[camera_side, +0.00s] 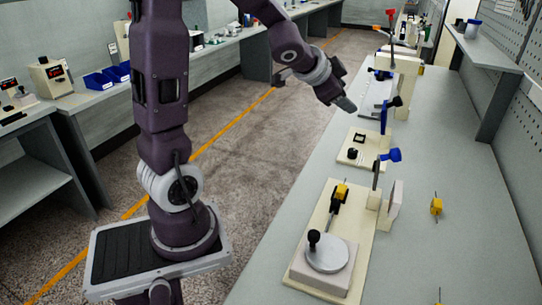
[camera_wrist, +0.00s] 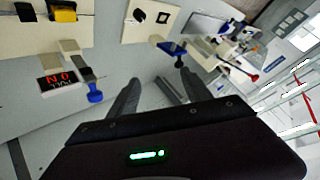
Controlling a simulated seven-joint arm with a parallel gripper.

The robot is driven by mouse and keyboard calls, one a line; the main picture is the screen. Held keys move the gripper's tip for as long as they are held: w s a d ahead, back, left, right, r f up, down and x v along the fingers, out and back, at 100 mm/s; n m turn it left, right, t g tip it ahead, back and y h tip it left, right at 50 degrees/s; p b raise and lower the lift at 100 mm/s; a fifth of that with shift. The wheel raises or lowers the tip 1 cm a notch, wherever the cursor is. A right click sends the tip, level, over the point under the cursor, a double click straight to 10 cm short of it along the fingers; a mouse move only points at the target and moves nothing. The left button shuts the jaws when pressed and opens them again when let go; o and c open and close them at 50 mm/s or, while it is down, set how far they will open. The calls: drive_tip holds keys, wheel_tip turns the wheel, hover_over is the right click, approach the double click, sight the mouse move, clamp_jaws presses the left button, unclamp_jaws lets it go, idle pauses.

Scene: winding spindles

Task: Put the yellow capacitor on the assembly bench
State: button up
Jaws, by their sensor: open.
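A yellow capacitor (camera_side: 436,206) with thin leads lies on the bare grey assembly bench (camera_side: 455,150) in the side view. Another yellow piece (camera_side: 341,190) sits on the near winding spindle (camera_side: 326,253), at its black arm; a yellow piece (camera_wrist: 63,12) also shows at the top left of the wrist view. A third yellow piece (camera_side: 440,303) is cut off by the bottom edge. My gripper (camera_side: 347,104) hangs above the bench's left edge, away from all of them. In the wrist view my gripper (camera_wrist: 158,88) is open and empty between its dark fingers.
Beyond the near spindle, a cream plate (camera_side: 352,158) with small black parts and more fixtures with blue knobs (camera_side: 391,155) line the bench's left side. A red-lettered display (camera_wrist: 60,80) shows in the wrist view. A shelf (camera_side: 482,48) stands along the right wall. The bench's right side is mostly clear.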

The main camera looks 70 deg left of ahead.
drive_tip(key=s+d+r+n+g, duration=0.1)
drive_tip(key=s+d, duration=0.4)
drive_tip(key=s, duration=0.2)
drive_tip(key=s+d+r+n+g, duration=0.1)
drive_tip(key=s+d+r+n, duration=0.1)
drive_tip(key=s+d, duration=0.2)
drive_tip(key=s, duration=0.3)
drive_tip(key=shift+d, duration=0.4)
drive_tip(key=s+d+f+g+h, duration=0.1)
drive_tip(key=s+d, duration=0.1)
drive_tip(key=s, duration=0.2)
drive_tip(key=s+d+h, duration=0.1)
drive_tip(key=s+d, duration=0.2)
drive_tip(key=s, duration=0.1)
drive_tip(key=s+d+f+g+h, duration=0.1)
drive_tip(key=s+d, duration=0.2)
drive_tip(key=s, duration=0.1)
drive_tip(key=shift+s+d+f+g+h, duration=0.1)
drive_tip(key=shift+d+f+g+h, duration=0.1)
drive_tip(key=shift+f+g+h, duration=0.1)
drive_tip(key=shift+c, duration=1.1)
